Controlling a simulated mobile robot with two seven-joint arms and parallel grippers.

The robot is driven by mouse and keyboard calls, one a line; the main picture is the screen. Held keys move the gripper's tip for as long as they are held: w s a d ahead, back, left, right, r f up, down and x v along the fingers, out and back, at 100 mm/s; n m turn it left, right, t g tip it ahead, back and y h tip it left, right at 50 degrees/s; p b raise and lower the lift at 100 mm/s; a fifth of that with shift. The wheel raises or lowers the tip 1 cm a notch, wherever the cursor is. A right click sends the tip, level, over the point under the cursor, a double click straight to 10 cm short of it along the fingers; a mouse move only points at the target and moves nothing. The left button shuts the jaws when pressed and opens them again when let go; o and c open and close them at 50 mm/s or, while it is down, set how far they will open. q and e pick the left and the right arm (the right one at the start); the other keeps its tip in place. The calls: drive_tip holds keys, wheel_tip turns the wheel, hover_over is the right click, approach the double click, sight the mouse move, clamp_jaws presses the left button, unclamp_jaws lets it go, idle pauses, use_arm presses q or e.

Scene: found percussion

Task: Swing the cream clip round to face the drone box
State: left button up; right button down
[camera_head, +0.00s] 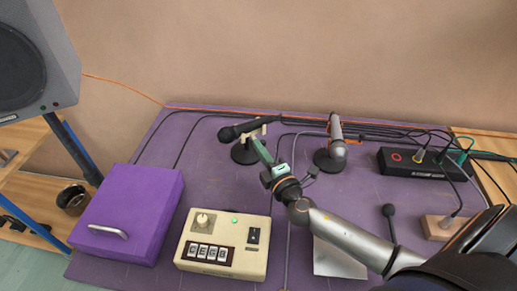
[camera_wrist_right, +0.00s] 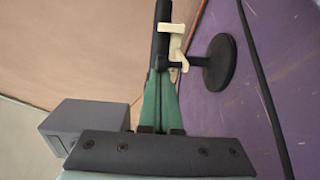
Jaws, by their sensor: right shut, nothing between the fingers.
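The cream clip (camera_head: 264,129) is at the top of a small stand with a round black base (camera_head: 244,153); a black microphone (camera_head: 230,133) lies in it, its head pointing left. In the right wrist view the cream clip (camera_wrist_right: 172,42) sits against the dark microphone body (camera_wrist_right: 162,25), beside the stand base (camera_wrist_right: 220,62). My right gripper (camera_head: 256,143) is shut and empty, its green fingertips close to the clip; I cannot tell whether they touch. The cream box with letter tiles (camera_head: 190,252), apparently the drone box, stands in front. My left gripper is out of view.
A purple box (camera_head: 150,190) stands front left. A silver microphone on a black stand (camera_head: 338,148) is right of the clip. A black cable box (camera_head: 395,162) is at the right, a speaker (camera_head: 60,70) at far left. Cables run along the back of the purple table cloth (camera_head: 205,165).

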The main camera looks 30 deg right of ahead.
sight(265, 127)
drive_tip(key=shift+d+b, duration=0.3)
drive_tip(key=shift+d, duration=0.15)
drive_tip(key=shift+w+d+b, duration=0.2)
drive_tip(key=shift+d+b, duration=0.1)
drive_tip(key=shift+d, duration=0.4)
drive_tip(key=shift+w+d+b, duration=0.2)
drive_tip(key=shift+d+b, duration=0.1)
drive_tip(key=shift+d, duration=0.4)
drive_tip(key=shift+w+d+b, duration=0.2)
drive_tip(key=shift+d+b, duration=0.1)
drive_tip(key=shift+d, duration=0.4)
drive_tip(key=shift+w+d, duration=0.1)
drive_tip(key=shift+d, duration=0.15)
drive_tip(key=shift+a, duration=0.15)
